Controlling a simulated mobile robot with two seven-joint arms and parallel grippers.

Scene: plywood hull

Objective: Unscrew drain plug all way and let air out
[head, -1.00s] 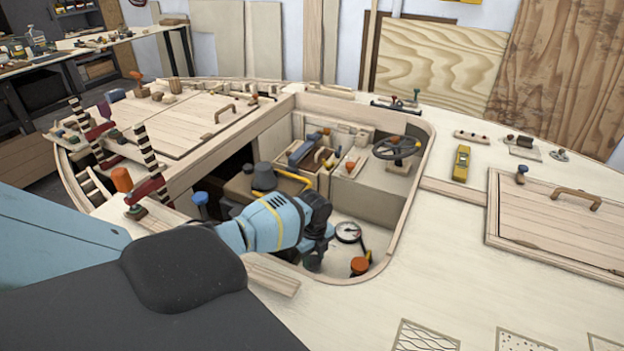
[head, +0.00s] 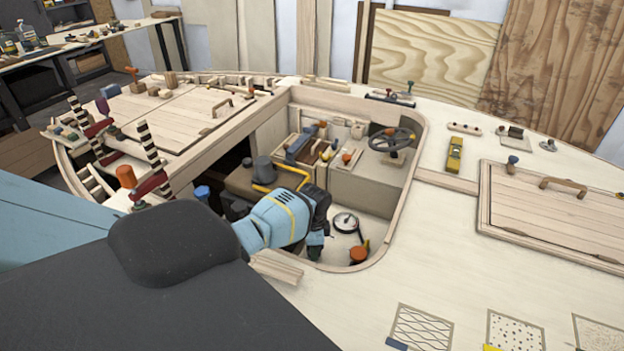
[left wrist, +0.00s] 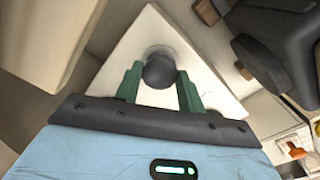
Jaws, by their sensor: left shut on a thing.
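The drain plug (left wrist: 159,72) is a dark round knob on a white angular plate (left wrist: 200,90) in the left wrist view. My left gripper (left wrist: 158,80) has its two green fingers on either side of the knob and is shut on it. In the head view my left arm reaches down into the cockpit opening, with its dark wrist (head: 318,208) low inside. I cannot tell how far the plug is unscrewed. My right gripper is not in view.
A steering wheel (head: 392,140) and a yellow handle (head: 270,182) are farther back. The cockpit rim (head: 413,185) bounds the opening. The deck in front is largely clear.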

